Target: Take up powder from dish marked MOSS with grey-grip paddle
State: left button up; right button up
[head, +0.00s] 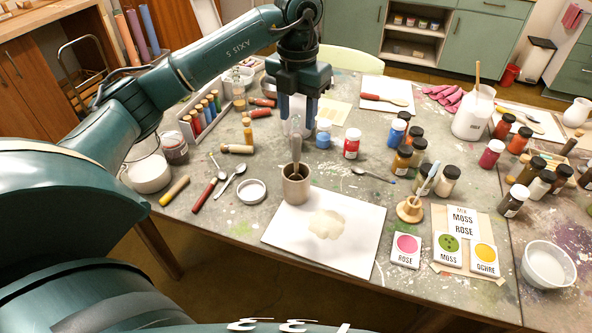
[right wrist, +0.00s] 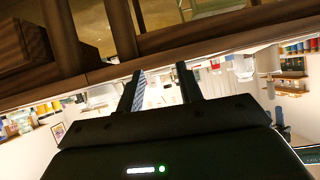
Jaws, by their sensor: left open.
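My left gripper (head: 298,118) points down, open, above a tan cup (head: 296,189) near the table's front. A tool with a grey upper part (head: 296,132) and a darker lower shaft stands in the cup, its top close under or between the fingertips; its lower end is hidden. The white MOSS dish (head: 448,243), with green powder, lies at front right between the ROSE dish (head: 405,243) and the OCHRE dish (head: 485,253). A pale-gripped tool (head: 430,179) leans in a wooden holder (head: 409,212). My right gripper (right wrist: 162,88) shows open and empty in the right wrist view.
A white sheet with a beige stain (head: 350,245) lies before the cup. A card reading MIX MOSS ROSE (head: 461,220) lies behind the dishes. Several pigment bottles (head: 404,158) crowd the right middle. A white bowl (head: 548,265) stands at far right.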

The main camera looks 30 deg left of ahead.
aim_at(296, 160)
pick_arm(q)
jog(key=f, duration=0.4)
jog(key=f+p, duration=0.1)
jog(key=f, duration=0.4)
jog(key=shift+a+f, duration=0.2)
jog(key=shift+f, duration=0.1)
grip_shut()
